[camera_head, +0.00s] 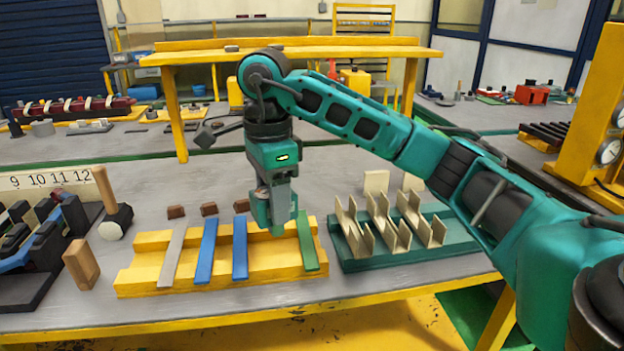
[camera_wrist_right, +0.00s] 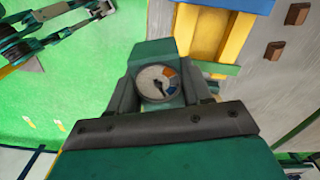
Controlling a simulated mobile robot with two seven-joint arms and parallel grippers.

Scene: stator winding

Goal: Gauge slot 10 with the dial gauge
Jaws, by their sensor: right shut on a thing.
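My right gripper (camera_head: 277,212) points down over the yellow rack. In the right wrist view it is shut on the dial gauge (camera_wrist_right: 158,84), a teal block with a round pale face, a dark needle and orange and blue marks. In the head view I cannot tell the gauge's body from the teal fingers, and its face is hidden. The slotted stator piece (camera_head: 30,262) stands at the left edge, partly cut off. The pale number strip (camera_head: 48,180) behind it reads 9, 10, 11, 12. My gripper is well to the right of slot 10. My left gripper is not in view.
The yellow rack (camera_head: 145,275) holds grey, blue and green strips. A green rack (camera_head: 355,262) with bent cream pieces stands right of it. A mallet (camera_head: 113,215) and a wooden block (camera_head: 81,264) stand between the stator and the yellow rack. Small brown blocks (camera_head: 209,209) lie behind.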

